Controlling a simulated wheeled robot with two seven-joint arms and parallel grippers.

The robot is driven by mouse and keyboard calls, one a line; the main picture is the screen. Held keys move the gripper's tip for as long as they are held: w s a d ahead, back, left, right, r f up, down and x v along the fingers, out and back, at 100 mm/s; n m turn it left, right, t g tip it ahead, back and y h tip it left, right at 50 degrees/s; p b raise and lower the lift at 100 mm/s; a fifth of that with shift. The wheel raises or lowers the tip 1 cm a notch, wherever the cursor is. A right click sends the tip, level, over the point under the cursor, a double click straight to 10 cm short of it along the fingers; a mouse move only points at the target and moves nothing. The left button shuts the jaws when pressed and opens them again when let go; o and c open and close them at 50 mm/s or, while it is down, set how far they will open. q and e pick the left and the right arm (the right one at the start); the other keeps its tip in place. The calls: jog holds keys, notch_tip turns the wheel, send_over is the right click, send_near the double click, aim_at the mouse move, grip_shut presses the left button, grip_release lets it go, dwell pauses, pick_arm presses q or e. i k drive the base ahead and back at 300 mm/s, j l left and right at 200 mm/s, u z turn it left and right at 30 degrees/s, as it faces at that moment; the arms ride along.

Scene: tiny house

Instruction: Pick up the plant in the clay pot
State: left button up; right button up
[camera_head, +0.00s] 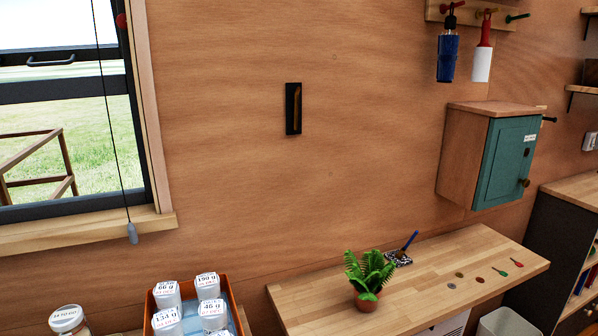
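A green fern-like plant (369,270) stands upright in a small brown clay pot (367,300). The pot rests on a light wooden tabletop (320,309) in the lower middle of the head view. The leaves cover the upper part of the pot. Neither of my grippers shows in the head view.
A dark patterned item with a blue pen (410,240) lies just behind the plant. Several small coloured items, one a green spoon-like piece (516,263), lie to its right. An orange crate (150,305) of white containers stands left. A teal-doored cabinet (507,160) hangs above right.

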aim_at(368, 290)
jog(key=i+l+u, duration=0.1)
jog(key=l, duration=0.9)
jog(key=i+l+u, duration=0.1)
jog(key=l, duration=0.85)
jog(key=i+l+u, duration=0.1)
jog(key=l, duration=0.9)
